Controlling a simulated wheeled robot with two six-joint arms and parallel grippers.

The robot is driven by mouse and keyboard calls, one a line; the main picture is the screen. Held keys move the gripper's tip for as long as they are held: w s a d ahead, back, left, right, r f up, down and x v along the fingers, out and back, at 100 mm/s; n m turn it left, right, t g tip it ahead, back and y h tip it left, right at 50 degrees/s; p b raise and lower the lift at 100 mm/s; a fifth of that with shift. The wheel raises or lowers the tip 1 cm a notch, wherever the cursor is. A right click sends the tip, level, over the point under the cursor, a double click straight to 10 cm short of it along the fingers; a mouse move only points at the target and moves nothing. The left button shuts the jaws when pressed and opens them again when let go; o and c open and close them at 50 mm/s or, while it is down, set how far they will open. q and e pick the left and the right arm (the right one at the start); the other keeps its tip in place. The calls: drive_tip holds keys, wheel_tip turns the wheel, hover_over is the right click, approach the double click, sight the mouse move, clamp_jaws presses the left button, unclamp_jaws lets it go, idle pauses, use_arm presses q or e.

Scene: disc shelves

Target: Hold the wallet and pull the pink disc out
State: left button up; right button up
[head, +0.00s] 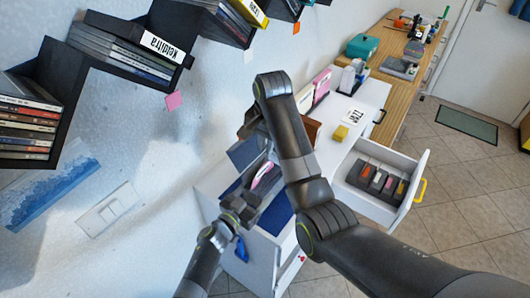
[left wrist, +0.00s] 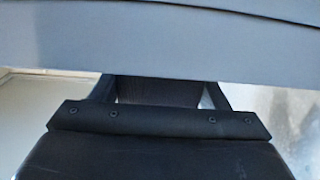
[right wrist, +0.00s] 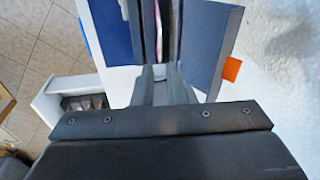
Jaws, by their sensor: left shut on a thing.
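The wallet is dark blue and spread open over the white cabinet in the head view (head: 243,153). Its blue covers also show on both sides in the right wrist view (right wrist: 218,48). The pink disc (head: 265,176) stands between the covers, and its thin edge shows in the right wrist view (right wrist: 164,20). My left gripper (head: 240,206) is shut on the wallet at its near lower end. A large grey-blue surface fills the top of the left wrist view. My right gripper (right wrist: 164,85) points in between the covers, close to the disc; its jaw gap is unclear.
An open drawer (head: 415,172) with dark contents juts out at right. Dark wall shelves (head: 75,75) with discs are at upper left. A wooden counter (head: 400,85) runs behind.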

sight(263, 167)
drive_tip(key=f, duration=0.3)
drive_tip(key=w+f, duration=0.1)
drive_tip(key=f, duration=0.7)
drive_tip(key=shift+w+a+f, duration=0.15)
drive_tip(key=shift+w+a, duration=0.2)
drive_tip(key=shift+w, duration=0.05)
clamp_jaws()
use_arm(q)
drive_tip(key=shift+f, duration=0.1)
use_arm(e)
drive_tip(key=shift+w+a+r, duration=0.1)
drive_tip(key=shift+r, duration=4.95)
